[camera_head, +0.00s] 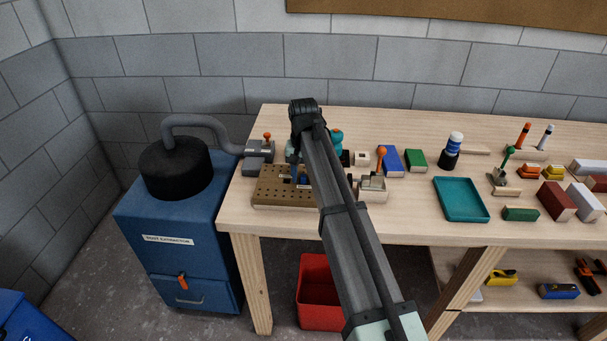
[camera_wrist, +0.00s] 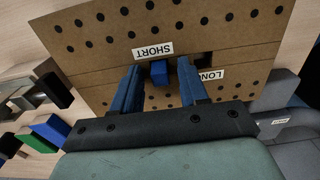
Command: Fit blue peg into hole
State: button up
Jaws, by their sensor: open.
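The brown board (camera_head: 270,199) with rows of dark holes lies at the left end of the workbench. In the wrist view the board (camera_wrist: 220,30) carries a SHORT label and a LONG label. A blue peg (camera_wrist: 159,73) shows below the SHORT label, at the board. How deep it sits cannot be told. A dark square opening (camera_wrist: 206,58) shows beside the LONG label. My gripper (camera_wrist: 161,66) is open, its two fingers on either side of the peg with visible gaps. In the head view my arm hides part of the board.
The workbench (camera_head: 400,222) holds a teal tray (camera_head: 461,199), a blue block (camera_head: 390,161), a green block (camera_head: 415,160) and several coloured pieces to the right. A grey hose fitting (camera_head: 258,152) stands behind the board. A red bin (camera_head: 316,292) is below the bench.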

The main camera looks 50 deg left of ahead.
aim_at(303, 176)
notch_tip(303, 176, up, 13)
jog(key=shift+r, duration=0.15)
dwell(0.6)
dwell(0.4)
